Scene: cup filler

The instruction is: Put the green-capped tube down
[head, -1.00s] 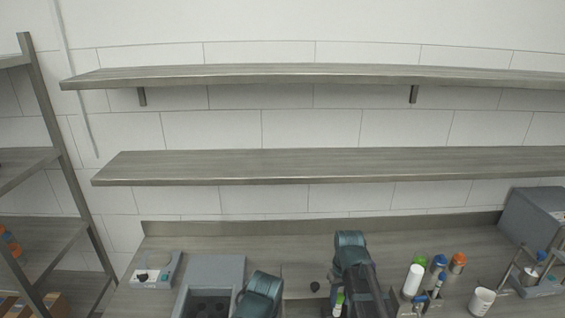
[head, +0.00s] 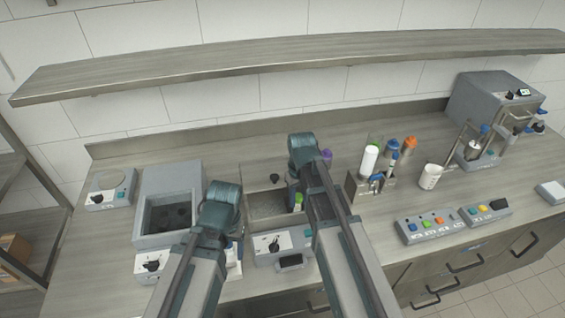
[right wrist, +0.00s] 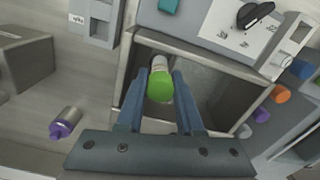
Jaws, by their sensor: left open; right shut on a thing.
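The green-capped tube (head: 298,199) shows beside my right arm in the head view, at an open grey basin (head: 264,205). In the right wrist view the tube's green cap (right wrist: 160,88) sits between the two blue fingers of my right gripper (right wrist: 162,82), which is shut on it. The tube is within the basin's outline (right wrist: 138,68) there; I cannot tell whether its bottom touches anything. My left gripper (head: 233,232) is open, left of the basin, mostly hidden by its own arm.
A tube holder (head: 371,187) with bottles stands right of my right arm, with a white cup (head: 430,176) beyond. A purple-capped tube (right wrist: 64,124) lies near the basin. Capped tubes (right wrist: 278,94) stand on its other side.

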